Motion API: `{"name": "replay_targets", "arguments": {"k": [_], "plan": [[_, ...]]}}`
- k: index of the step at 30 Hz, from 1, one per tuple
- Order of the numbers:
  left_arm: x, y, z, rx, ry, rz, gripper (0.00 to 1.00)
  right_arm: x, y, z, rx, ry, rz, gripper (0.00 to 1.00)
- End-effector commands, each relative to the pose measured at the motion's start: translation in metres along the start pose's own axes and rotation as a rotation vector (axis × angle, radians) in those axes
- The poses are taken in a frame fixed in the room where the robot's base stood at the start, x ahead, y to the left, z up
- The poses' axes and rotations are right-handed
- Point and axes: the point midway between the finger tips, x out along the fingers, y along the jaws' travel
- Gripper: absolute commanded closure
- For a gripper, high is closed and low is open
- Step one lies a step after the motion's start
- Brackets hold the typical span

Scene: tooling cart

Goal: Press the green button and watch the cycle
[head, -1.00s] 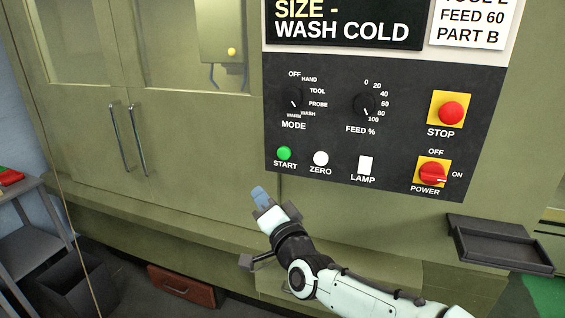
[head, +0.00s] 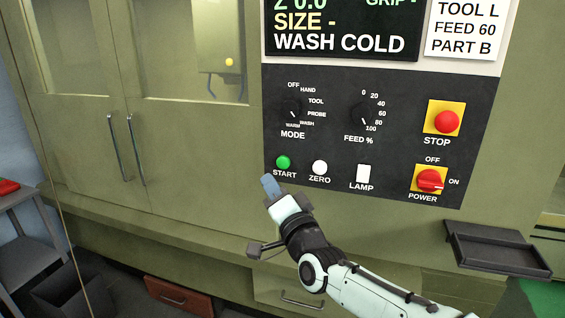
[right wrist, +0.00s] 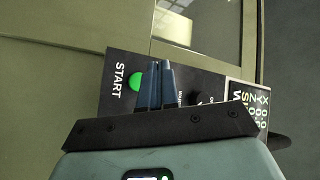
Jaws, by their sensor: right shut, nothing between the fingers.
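The green START button (head: 283,162) is at the lower left of the dark control panel (head: 330,140), with its label below it. It also shows in the right wrist view (right wrist: 136,82), just left of my fingertips. My right gripper (head: 269,182) is shut and empty, its blue-grey fingers pointing up just below and left of the START label. In the right wrist view the shut fingers (right wrist: 157,66) point toward the panel. I cannot tell how far they are from its surface. The display (head: 340,35) reads "SIZE -" and "WASH COLD". My left gripper is not in view.
The white ZERO button (head: 320,167) and LAMP switch (head: 363,173) sit right of START. The red STOP button (head: 447,121) and red POWER knob (head: 430,180) are farther right. A dark tray (head: 495,248) juts out at lower right. Cabinet doors with handles (head: 137,150) stand left.

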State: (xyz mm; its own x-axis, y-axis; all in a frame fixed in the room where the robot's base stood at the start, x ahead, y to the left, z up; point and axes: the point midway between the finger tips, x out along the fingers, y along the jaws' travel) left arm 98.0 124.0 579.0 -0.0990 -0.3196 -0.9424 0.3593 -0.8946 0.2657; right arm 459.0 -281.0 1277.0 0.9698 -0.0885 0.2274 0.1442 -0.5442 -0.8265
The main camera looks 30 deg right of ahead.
Motion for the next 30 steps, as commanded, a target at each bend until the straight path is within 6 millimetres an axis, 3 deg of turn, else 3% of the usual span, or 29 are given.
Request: {"name": "replay_targets", "arguments": {"k": [6, 12, 30], "plan": [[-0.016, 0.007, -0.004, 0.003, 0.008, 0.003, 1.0, 0.023, 0.014, -0.017, -0.001, 0.0, 0.0, 1.0], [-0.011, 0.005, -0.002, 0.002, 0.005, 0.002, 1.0, 0.036, 0.026, -0.025, 0.001, 0.0, -0.001, 1.0], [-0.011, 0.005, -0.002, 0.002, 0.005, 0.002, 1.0, 0.04, 0.029, -0.029, 0.0, -0.001, 0.0, 1.0]]}}
